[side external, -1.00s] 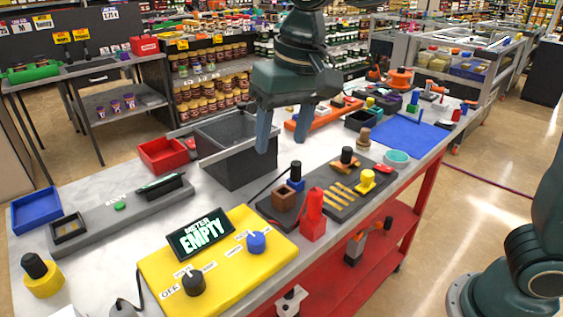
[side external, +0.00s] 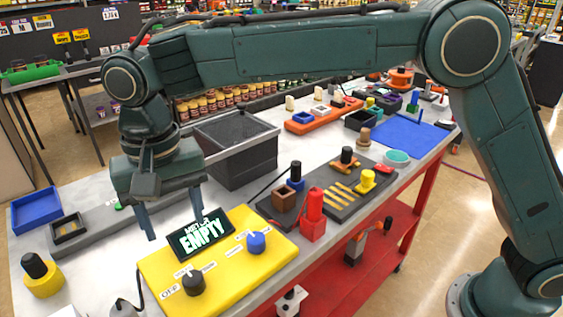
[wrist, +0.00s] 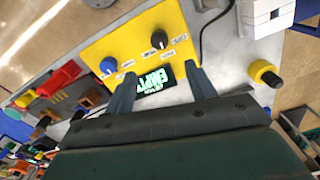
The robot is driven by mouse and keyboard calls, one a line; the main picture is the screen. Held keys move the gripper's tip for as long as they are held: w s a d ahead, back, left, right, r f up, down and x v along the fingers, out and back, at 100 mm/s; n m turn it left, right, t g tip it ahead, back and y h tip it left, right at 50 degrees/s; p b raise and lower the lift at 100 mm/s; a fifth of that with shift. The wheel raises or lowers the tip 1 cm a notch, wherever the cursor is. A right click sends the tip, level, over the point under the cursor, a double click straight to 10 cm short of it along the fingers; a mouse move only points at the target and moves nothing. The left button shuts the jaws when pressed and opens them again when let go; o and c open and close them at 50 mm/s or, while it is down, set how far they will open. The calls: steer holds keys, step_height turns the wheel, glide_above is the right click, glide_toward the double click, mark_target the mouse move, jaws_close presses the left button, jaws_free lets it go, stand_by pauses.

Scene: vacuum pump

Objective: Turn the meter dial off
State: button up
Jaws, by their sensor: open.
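The yellow meter box (side external: 228,272) sits at the near side of the bench. Its tilted display (side external: 201,235) reads "METER EMPTY". A black dial (side external: 194,283) is at its front left, with an "OFF" label beside it, and a blue dial (side external: 256,242) is at its right. My gripper (side external: 174,222) is open and empty, above the bench just behind and left of the display. In the wrist view, the black dial (wrist: 159,39) and blue dial (wrist: 108,66) lie beyond my spread fingers (wrist: 163,87), with the display between them.
A dark grey bin (side external: 240,160) stands behind the box. A red block (side external: 313,215) and a dark tray of parts stand to its right. A yellow ring with a black knob (side external: 40,275) and a blue tray (side external: 36,208) are at the left.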

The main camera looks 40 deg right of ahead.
mark_target(192, 276)
steer(key=shift+f, duration=0.15)
step_height(192, 276, down, 14)
steer(key=shift+r, duration=0.25)
stand_by(0.5)
steer(key=c, duration=1)
